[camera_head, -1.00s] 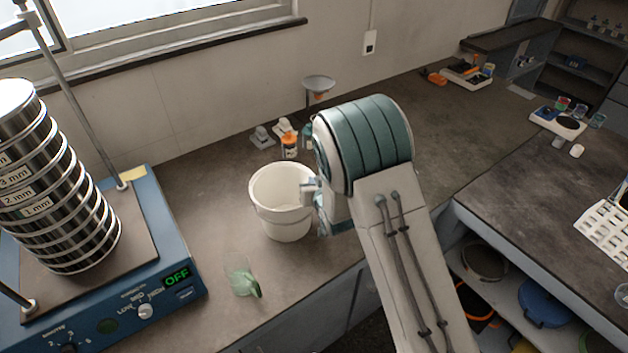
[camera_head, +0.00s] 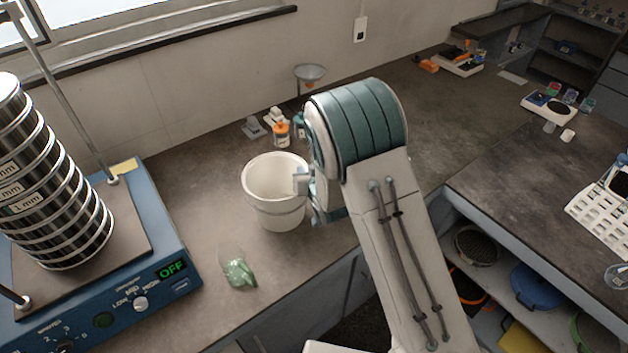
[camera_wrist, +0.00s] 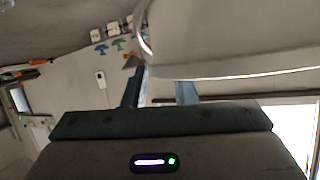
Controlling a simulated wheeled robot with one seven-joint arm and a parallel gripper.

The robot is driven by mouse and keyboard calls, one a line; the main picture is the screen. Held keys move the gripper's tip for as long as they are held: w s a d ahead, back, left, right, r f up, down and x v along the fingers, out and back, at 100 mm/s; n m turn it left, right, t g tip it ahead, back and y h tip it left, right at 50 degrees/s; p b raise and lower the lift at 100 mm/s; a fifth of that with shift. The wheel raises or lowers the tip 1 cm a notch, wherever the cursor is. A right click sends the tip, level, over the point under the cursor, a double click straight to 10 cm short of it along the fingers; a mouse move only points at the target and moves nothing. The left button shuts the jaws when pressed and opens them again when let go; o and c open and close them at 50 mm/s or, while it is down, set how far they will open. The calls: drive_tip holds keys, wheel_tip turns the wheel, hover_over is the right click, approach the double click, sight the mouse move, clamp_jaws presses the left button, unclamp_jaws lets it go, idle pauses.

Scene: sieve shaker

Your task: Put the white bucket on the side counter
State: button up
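The white bucket (camera_head: 277,212) stands upright on the dark counter beside the blue sieve shaker; its inside looks empty. My gripper (camera_head: 304,190) is at the bucket's right side, close to the rim; my arm's wrist hides part of this. In the wrist view the bucket (camera_wrist: 230,40) fills the upper right. The two fingers of my gripper (camera_wrist: 160,90) are spread apart there, with a gap between them. The bucket hides the far end of the right finger, and whether the fingers touch it cannot be told. Which surface is the side counter is not clear; another counter (camera_head: 500,165) lies at the right.
The sieve shaker (camera_head: 150,235), its display reading OFF, stands at the left. A green-filled glass item (camera_head: 238,272) lies in front of the bucket. Small bottles (camera_head: 281,134) and a funnel stand (camera_head: 310,76) are behind it. A white rack (camera_head: 600,212) stands on the right counter.

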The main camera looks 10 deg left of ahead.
drive_tip(key=b+v, duration=0.3)
drive_tip(key=v, duration=0.8)
drive_tip(key=shift+s+d, duration=0.15)
drive_tip(key=shift+s, duration=0.1)
drive_tip(key=shift+r, duration=0.15)
drive_tip(key=s+d+r+m+g+h, duration=0.15)
drive_tip(key=d+r, duration=0.25)
drive_tip(key=d, duration=0.4)
drive_tip(key=s+d+r+m+g+h, duration=0.1)
drive_tip(key=s+d+r+g+h, duration=0.2)
drive_tip(key=d, duration=0.4)
drive_tip(key=s+d+r+m+g+h, duration=0.1)
drive_tip(key=s+d+r, duration=0.2)
drive_tip(key=s+d, duration=0.2)
drive_tip(key=s+d+r+m+g+h, duration=0.1)
drive_tip(key=s+d+r+g, duration=0.1)
drive_tip(key=s+d, duration=0.4)
drive_tip(key=s+r, duration=0.1)
drive_tip(key=s, duration=0.4)
drive_tip(key=shift+d, duration=0.2)
drive_tip(key=shift+s+g, duration=0.1)
drive_tip(key=shift+g, duration=0.15)
